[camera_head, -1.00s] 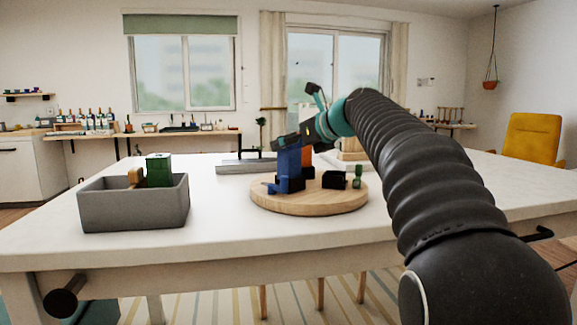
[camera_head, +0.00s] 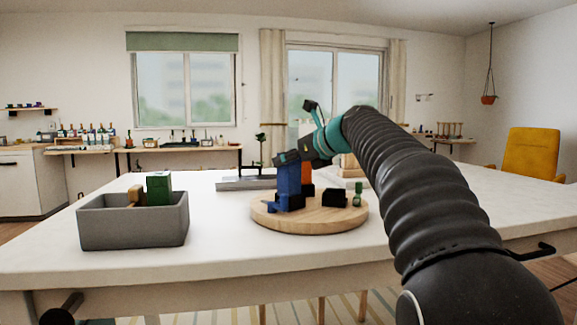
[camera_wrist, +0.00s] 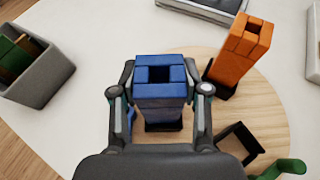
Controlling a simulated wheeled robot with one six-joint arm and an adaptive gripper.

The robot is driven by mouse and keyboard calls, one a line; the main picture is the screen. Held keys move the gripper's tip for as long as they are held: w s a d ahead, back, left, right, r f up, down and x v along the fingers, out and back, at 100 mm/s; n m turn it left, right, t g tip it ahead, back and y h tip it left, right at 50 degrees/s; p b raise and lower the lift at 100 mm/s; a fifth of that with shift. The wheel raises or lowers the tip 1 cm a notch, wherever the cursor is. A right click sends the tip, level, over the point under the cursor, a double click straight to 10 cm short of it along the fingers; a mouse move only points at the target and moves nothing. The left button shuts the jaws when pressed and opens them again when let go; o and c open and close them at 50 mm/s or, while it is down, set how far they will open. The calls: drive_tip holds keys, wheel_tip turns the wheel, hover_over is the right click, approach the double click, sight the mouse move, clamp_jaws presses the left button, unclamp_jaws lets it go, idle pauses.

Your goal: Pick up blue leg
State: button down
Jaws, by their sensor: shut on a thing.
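The blue leg (camera_head: 289,184) is an upright blue block with a square hole in its top. It stands over the round wooden board (camera_head: 318,218); whether its foot is off the board I cannot tell. In the wrist view the blue leg (camera_wrist: 160,88) sits between the fingers of my gripper (camera_wrist: 160,92), which is shut on its two sides. In the head view my gripper (camera_head: 300,155) is at the leg's upper part, and its fingers are partly hidden. A lower blue piece (camera_head: 283,203) shows at the leg's base.
An orange block (camera_wrist: 240,55) stands close on the right. A black open square piece (camera_head: 335,198) and a green piece (camera_head: 357,195) are on the board's right. A grey bin (camera_head: 133,228) with green and wooden blocks is at the left. The table between is clear.

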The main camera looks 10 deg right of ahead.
wheel_tip(320, 180, up, 4)
drive_tip(key=shift+f+p, duration=0.25)
drive_tip(key=shift+p, duration=0.1)
drive_tip(key=d+r, duration=0.7)
drive_tip(key=d, duration=0.4)
drive_tip(key=shift+s+d, duration=0.2)
drive_tip(key=shift+s, duration=0.25)
